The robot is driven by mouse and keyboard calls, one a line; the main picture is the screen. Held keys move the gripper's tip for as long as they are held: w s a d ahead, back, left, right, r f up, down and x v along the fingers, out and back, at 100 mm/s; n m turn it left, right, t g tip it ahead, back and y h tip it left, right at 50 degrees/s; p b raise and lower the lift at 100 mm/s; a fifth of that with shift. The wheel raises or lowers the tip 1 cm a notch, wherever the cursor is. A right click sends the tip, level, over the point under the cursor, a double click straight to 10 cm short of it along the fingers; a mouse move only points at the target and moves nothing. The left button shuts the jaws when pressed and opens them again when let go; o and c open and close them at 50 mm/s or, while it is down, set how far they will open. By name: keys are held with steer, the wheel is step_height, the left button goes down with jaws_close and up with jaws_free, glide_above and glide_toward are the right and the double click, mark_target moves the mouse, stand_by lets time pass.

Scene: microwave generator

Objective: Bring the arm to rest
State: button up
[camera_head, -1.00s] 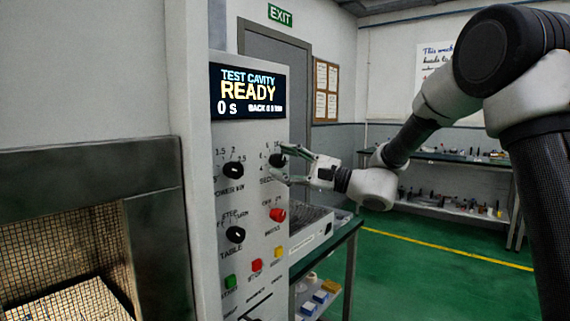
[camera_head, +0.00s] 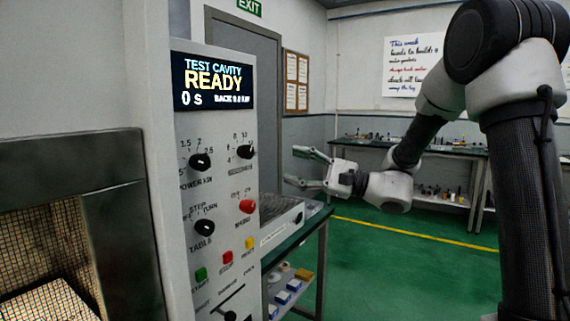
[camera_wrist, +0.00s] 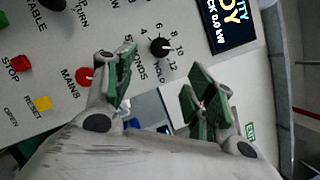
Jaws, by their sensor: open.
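My gripper (camera_head: 306,168) is open and empty in the head view, with its fingers pointing left. It hangs in the air to the right of the control panel (camera_head: 222,269), apart from it. In the wrist view my gripper (camera_wrist: 163,92) shows two spread green-padded fingers, with the panel behind them. The seconds knob (camera_head: 245,152) is black and stands on the panel's upper right; it also shows in the wrist view (camera_wrist: 159,47) beyond the fingers. The display (camera_head: 213,82) reads "TEST CAVITY READY 0 s".
The red mains knob (camera_head: 247,206), power knob (camera_head: 200,161) and table knob (camera_head: 204,227) are on the panel. A side table (camera_head: 318,222) stands below my gripper. A workbench (camera_head: 440,150) is at the back. The green floor (camera_head: 400,270) is clear between them.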

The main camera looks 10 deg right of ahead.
steer(key=s+d+f+g+h, duration=0.2)
steer(key=s+f+g+h, duration=0.3)
steer(key=f, duration=0.6)
steer(key=s+d+f+n+g+h, duration=0.1)
steer(key=s+d+f+n+h, duration=0.15)
steer(key=s, duration=0.35)
steer(key=s+d+f+n+g+h, duration=0.1)
steer(key=s+d+f+n+h, duration=0.1)
steer(key=s+d+f, duration=0.3)
steer(key=s+d+r+n+t+h, duration=0.1)
steer(key=s+d+n+h, duration=0.1)
steer(key=s+d+h, duration=0.3)
steer(key=s+d+r+n+h, duration=0.2)
steer(key=s+d+h, duration=0.1)
steer(key=d, duration=0.5)
steer(key=s+d+r+n+t+h, duration=0.2)
steer(key=s+d+r+t, duration=0.1)
steer(key=r, duration=0.2)
steer(key=shift+s+d+r+t, duration=0.15)
steer(key=shift+s+r+t, duration=0.05)
steer(key=shift+r+t, duration=0.15)
